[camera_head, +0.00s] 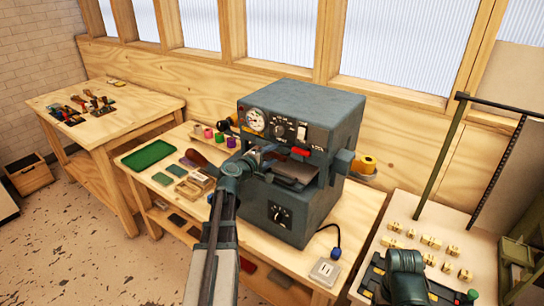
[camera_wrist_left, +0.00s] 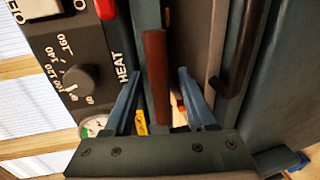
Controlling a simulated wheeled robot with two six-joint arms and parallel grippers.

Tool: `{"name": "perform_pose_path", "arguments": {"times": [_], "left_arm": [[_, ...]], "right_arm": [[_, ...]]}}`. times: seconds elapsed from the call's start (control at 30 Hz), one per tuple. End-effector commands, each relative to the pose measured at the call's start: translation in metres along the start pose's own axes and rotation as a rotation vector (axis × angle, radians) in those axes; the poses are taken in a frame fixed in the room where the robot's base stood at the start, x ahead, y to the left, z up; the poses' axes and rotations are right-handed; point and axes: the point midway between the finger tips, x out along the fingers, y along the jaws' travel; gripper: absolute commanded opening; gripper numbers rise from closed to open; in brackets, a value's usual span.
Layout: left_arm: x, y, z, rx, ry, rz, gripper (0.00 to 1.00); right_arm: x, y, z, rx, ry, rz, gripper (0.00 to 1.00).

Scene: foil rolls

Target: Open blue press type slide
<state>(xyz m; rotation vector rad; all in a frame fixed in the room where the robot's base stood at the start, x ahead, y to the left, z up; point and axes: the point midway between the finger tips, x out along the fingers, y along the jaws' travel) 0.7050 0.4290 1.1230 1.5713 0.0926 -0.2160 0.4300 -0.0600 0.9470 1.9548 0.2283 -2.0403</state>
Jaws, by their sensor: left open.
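The blue-grey press (camera_head: 300,110) stands on the middle table, with a gauge, a knob and a red piece on its front. Its slide (camera_head: 297,170) shows in the front opening, partly behind my left gripper. My left gripper (camera_head: 268,152) is at the press front, near the opening. In the left wrist view my left gripper (camera_wrist_left: 160,75) is open, with a reddish-brown bar (camera_wrist_left: 155,80) between its fingers. I cannot tell if they touch it. A dark curved handle (camera_wrist_left: 237,50) lies to the right of the fingers.
A green tray (camera_head: 148,155) and small coloured pads lie left of the press. A yellow roll (camera_head: 367,164) is at its right side. A side table (camera_head: 440,235) at the right holds several small wooden blocks. A tool table (camera_head: 110,115) stands at the left.

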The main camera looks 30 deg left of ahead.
Motion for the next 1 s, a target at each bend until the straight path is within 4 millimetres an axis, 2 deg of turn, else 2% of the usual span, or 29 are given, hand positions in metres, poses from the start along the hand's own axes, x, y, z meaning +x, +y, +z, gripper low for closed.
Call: {"name": "perform_pose_path", "arguments": {"times": [0.27,0.5,0.6,1.0], "left_arm": [[0.0007,0.0001,0.0,0.0,0.0,0.0,0.56],[0.0006,0.0,-0.0002,0.001,0.001,0.0,0.13],[0.0006,0.0,-0.0002,0.001,0.001,0.0,0.0],[0.0004,-0.0002,-0.0002,0.001,0.001,-0.001,0.0]], "right_arm": [[0.0001,0.0,0.0,0.0,0.0,0.0,0.74],[0.0001,0.0,0.0,0.0,0.0,0.0,0.74],[0.0001,0.0,0.0,0.0,0.0,0.0,0.74],[0.0001,0.0,0.0,0.0,0.0,0.0,0.74]]}}
